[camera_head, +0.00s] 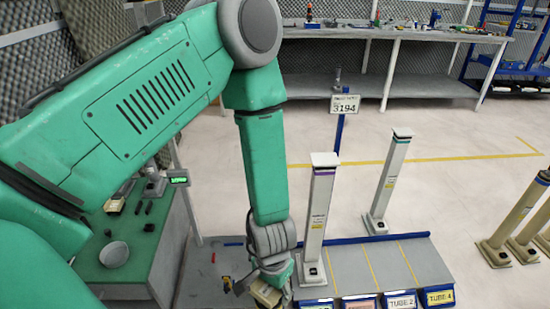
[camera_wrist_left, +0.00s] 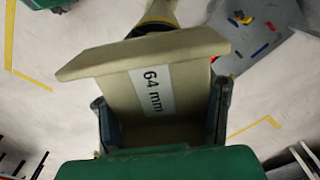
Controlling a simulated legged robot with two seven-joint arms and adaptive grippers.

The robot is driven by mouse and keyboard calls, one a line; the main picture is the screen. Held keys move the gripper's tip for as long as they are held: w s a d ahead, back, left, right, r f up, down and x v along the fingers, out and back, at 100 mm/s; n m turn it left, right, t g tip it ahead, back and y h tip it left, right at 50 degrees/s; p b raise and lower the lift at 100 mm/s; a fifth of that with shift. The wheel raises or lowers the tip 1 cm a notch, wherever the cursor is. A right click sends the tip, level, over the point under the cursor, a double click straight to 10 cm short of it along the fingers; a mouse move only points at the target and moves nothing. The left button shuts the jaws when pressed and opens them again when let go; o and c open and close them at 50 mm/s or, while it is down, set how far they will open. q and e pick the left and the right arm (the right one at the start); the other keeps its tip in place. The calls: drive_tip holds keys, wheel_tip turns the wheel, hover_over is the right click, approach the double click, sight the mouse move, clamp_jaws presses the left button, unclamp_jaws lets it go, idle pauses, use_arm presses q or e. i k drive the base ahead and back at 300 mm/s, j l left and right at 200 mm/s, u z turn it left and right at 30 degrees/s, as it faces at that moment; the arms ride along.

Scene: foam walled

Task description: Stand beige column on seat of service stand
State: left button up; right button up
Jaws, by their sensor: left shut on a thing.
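The beige column (camera_wrist_left: 125,100) fills the middle of the left wrist view, with a white "64 mm" label on its flat face and a wider plate at its end. Its far part narrows to a yellow and dark section. My left gripper (camera_wrist_left: 162,118) is shut on it, one finger at each side. In the head view the left gripper (camera_head: 264,287) is low at the bottom edge, left of the service stand (camera_head: 385,262); little of the held column shows. The stand is a grey deck with yellow dividing lines, blue edging and front labels. My right gripper is not in view.
A white column (camera_head: 318,220) stands on the deck close right of my left arm, and another (camera_head: 389,185) stands farther back. More beige columns (camera_head: 515,225) stand at the right edge. A green table (camera_head: 150,245) with small items is at left.

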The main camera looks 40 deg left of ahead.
sight(232, 263)
drive_tip(key=k+j, duration=0.2)
drive_tip(key=j, duration=0.15)
drive_tip(key=k+j, duration=0.15)
drive_tip(key=j, duration=0.15)
drive_tip(key=k+j, duration=0.2)
drive_tip(key=j, duration=0.15)
drive_tip(key=k+j+u, duration=0.1)
drive_tip(key=j, duration=0.25)
drive_tip(key=k, duration=0.05)
